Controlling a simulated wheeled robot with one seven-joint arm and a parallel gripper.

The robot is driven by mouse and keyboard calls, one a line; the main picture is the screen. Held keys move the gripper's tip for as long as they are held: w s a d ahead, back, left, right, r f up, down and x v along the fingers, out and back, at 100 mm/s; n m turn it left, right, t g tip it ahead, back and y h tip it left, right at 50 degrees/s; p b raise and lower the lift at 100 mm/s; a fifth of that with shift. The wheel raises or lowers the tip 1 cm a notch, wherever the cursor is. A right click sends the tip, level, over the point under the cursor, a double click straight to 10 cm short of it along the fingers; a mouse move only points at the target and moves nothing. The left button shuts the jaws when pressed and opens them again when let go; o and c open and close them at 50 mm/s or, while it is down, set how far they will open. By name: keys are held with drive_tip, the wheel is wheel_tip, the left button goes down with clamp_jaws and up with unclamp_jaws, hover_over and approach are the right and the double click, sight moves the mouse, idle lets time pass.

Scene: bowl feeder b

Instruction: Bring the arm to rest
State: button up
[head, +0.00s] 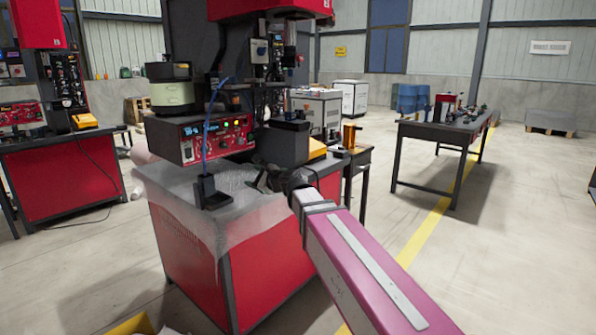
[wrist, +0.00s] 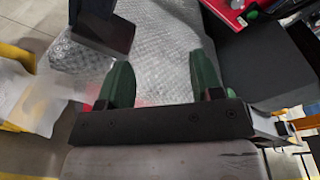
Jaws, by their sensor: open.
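My gripper (wrist: 160,82) is open in the wrist view, with its two green fingers apart and nothing between them. Bubble wrap (wrist: 160,60) lies beyond and below the fingers. In the head view my arm reaches in from the lower right, and my gripper (head: 262,182) is a small dark shape at its far end. It is near the bubble-wrapped top of the red machine cabinet (head: 270,270). Whether it touches anything there cannot be told.
A red control box (head: 215,137) and a dark block (head: 284,143) stand behind my gripper. A dark stand (head: 212,192) with a blue cable is to its left. A workbench (head: 440,132) with parts is at the right. Open floor lies between.

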drive_tip(key=s+d+f+n+g+h, duration=0.3)
drive_tip(key=d+f+n, duration=0.2)
drive_tip(key=d+f, duration=0.55)
drive_tip(key=s+d+f+n+g+h, duration=0.3)
drive_tip(key=d+f+n, duration=0.35)
drive_tip(key=f, duration=0.75)
drive_tip(key=s+d+f+n+g+h, duration=0.2)
drive_tip(key=s+d+f+n+h, duration=0.1)
drive_tip(key=s+d+f, duration=0.3)
drive_tip(key=s+d+f+n+g+h, duration=0.2)
drive_tip(key=s+d+f+n+h, duration=0.1)
drive_tip(key=d, duration=0.8)
wheel_tip(320, 180, down, 3)
drive_tip(key=s+h, duration=0.1)
drive_tip(key=s, duration=0.1)
drive_tip(key=shift+s+r, duration=0.15)
drive_tip(key=shift+s, duration=0.2)
idle(2.5)
